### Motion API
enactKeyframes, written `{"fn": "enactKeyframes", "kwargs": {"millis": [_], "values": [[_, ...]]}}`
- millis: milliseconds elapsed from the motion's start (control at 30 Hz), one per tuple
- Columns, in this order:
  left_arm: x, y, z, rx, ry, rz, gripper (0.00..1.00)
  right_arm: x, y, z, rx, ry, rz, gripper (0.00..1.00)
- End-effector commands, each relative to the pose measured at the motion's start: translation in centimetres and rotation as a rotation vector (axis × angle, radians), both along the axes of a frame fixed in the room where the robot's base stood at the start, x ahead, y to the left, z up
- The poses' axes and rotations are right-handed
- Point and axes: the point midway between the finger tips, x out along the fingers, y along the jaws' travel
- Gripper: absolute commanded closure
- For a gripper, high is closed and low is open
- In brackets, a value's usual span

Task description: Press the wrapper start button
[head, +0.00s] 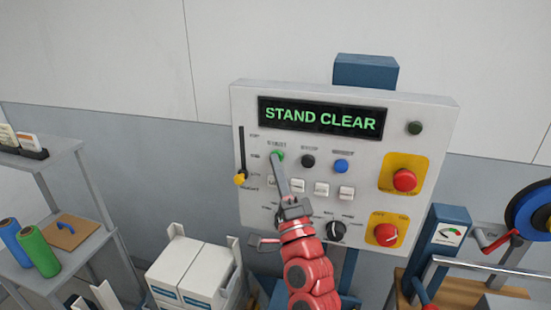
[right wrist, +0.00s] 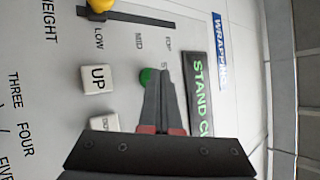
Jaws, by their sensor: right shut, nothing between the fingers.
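The green start button (head: 277,154) is at the upper left of the light grey control panel (head: 430,105), under a display (head: 322,118) that reads STAND CLEAR. My right gripper (head: 278,163) is shut and empty, its fingertips over the lower part of the green button. In the right wrist view, the green button (right wrist: 146,76) shows beside the shut fingertips (right wrist: 158,73), which partly cover it. I cannot tell whether they touch it or whether it is pressed in. My left gripper is in neither view.
Black (head: 308,161) and blue (head: 341,166) buttons sit right of the green one, with white keys (head: 321,189) below. Red knobs (head: 404,180) on yellow plates are at right. A yellow-knobbed slider (head: 240,179) is at left. A shelf (head: 60,160) and white boxes (head: 190,270) stand lower left.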

Motion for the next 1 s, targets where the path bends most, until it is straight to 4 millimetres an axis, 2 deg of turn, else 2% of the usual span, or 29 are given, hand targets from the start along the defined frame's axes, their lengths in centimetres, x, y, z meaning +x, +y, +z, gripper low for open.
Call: {"fn": "enactKeyframes", "kwargs": {"millis": [300, 667, 1000], "values": [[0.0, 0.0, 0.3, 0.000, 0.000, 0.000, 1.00, -1.5, 0.5, 0.1, 0.001, -0.001, 0.001, 1.00], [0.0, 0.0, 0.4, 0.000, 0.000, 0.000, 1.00, -1.7, 0.5, 0.0, 0.001, 0.000, 0.001, 1.00], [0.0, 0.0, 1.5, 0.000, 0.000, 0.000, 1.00, -4.7, 1.6, 0.2, 0.001, 0.000, 0.003, 1.00]]}}
